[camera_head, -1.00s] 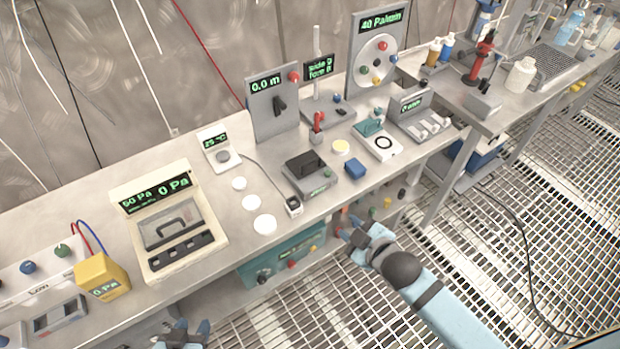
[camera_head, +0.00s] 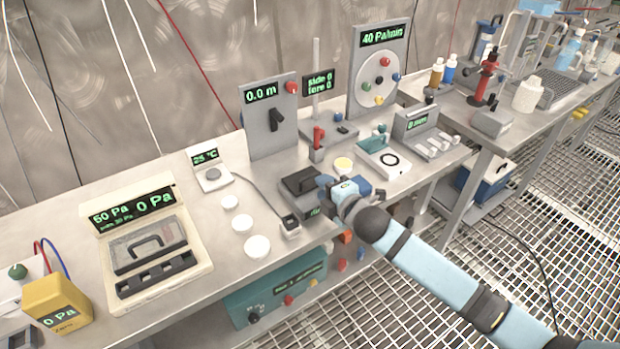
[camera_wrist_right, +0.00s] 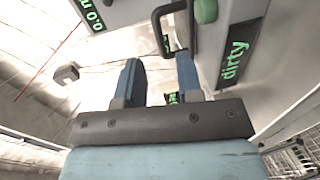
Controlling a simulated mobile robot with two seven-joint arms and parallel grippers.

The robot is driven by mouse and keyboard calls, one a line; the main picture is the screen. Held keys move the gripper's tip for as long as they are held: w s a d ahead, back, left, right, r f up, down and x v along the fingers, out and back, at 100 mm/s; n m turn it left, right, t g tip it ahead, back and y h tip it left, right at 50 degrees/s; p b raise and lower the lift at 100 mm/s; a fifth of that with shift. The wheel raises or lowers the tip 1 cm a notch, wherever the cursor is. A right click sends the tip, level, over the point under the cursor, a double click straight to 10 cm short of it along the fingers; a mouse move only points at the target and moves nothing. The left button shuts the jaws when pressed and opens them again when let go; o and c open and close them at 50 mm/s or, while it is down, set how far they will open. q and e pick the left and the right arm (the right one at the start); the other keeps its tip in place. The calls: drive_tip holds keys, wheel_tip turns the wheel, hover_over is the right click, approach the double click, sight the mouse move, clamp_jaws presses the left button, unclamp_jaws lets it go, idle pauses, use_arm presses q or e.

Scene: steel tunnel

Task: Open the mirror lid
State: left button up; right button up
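The mirror box is a low grey device (camera_head: 312,207) with a dark lid (camera_head: 299,182), which looks shut, near the bench's front edge. My right gripper (camera_head: 326,184) is at the lid's right side and covers part of the box. In the right wrist view, the same gripper (camera_wrist_right: 160,75) has its two blue fingers apart, with nothing held between them. A black bar handle (camera_wrist_right: 158,24) is just beyond the fingertips, beside a green button (camera_wrist_right: 205,11) and a display reading "dirty" (camera_wrist_right: 235,58). Contact with the handle is not clear. My left gripper is out of view.
A red-handled part (camera_head: 317,141) stands behind the box. White discs (camera_head: 257,246) and a small sensor (camera_head: 290,226) lie to the left.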

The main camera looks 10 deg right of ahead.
sight(310, 177)
drive_tip(key=x, duration=0.6)
drive_tip(key=shift+w+a+f, duration=0.1)
drive_tip(key=shift+w, duration=0.2)
clamp_jaws()
